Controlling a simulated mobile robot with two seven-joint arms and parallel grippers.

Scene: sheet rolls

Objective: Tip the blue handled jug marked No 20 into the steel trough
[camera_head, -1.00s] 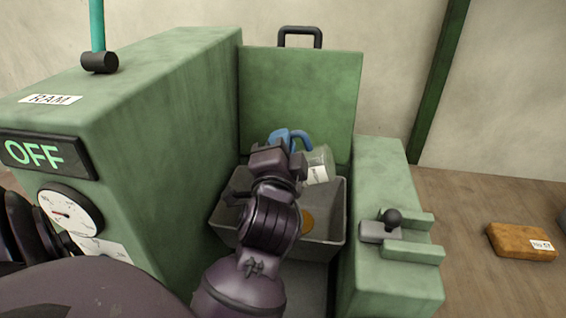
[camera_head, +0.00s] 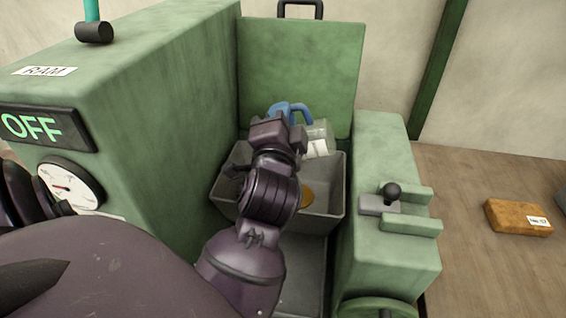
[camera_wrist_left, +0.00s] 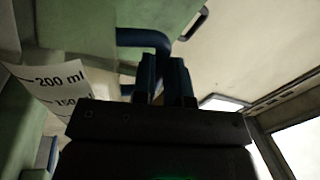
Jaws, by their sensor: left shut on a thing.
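The jug has a clear body (camera_head: 319,138) with a white label and a blue handle (camera_head: 298,108). In the head view it is at the back of the grey steel trough (camera_head: 338,195), partly hidden behind my left gripper (camera_head: 274,128). That gripper is shut on the blue handle, which also shows in the left wrist view (camera_wrist_left: 138,38). There the jug's scale label (camera_wrist_left: 58,82) reads 200 ml and slants. I cannot read No 20. A round amber patch (camera_head: 307,197) shows in the trough; I cannot tell what it is. My right gripper is not in view.
A tall green housing (camera_head: 170,120) with an OFF sign and a dial stands left of the trough. A green panel (camera_head: 300,65) rises behind it. A lower green block (camera_head: 385,240) with a black-knobbed lever stands right. An orange-brown block (camera_head: 515,217) lies on the floor further right.

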